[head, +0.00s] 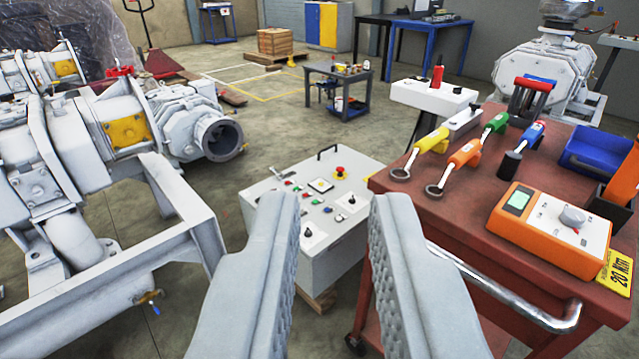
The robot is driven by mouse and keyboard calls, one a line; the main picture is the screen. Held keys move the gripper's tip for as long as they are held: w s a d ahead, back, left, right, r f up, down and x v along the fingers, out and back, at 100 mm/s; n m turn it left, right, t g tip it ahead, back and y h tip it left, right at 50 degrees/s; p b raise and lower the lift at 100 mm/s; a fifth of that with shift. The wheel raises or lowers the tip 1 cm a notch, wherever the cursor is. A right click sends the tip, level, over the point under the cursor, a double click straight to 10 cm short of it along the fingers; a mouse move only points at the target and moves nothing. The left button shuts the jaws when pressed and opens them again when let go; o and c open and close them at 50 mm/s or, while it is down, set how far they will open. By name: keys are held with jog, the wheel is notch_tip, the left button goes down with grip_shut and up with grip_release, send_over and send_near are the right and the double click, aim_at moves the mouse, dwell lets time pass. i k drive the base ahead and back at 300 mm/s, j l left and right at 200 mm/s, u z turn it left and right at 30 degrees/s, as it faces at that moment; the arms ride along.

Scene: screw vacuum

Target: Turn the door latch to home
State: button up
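A light grey control box (335,262) stands low on the floor ahead, with knobs, coloured buttons and a red emergency stop on its top panel. A small lever (280,171) sits at the panel's upper left corner, and a dark handle bar (328,152) stands at its back edge. I cannot tell which of these, if any, is the door latch. My gripper (336,198) is open and empty. Its two grey fingers are wide apart in front of the box and hide part of its front and sides.
A red tool cart (420,190) stands at right with wrenches, an orange torque meter (548,228), a blue bin (597,152) and a chrome push bar (500,295). Pump machinery on a grey frame (90,290) fills the left. A small grey table (340,75) stands behind; floor between is open.

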aim_at(281, 176)
jog(key=i+j, duration=0.25)
jog(key=i, duration=0.2)
jog(key=i+j, duration=0.2)
jog(key=i, duration=0.25)
jog(key=i+j, duration=0.25)
jog(key=i, duration=0.2)
jog(key=i+j, duration=0.25)
jog(key=i, duration=0.15)
jog(key=i+j, duration=0.25)
jog(key=i, duration=0.2)
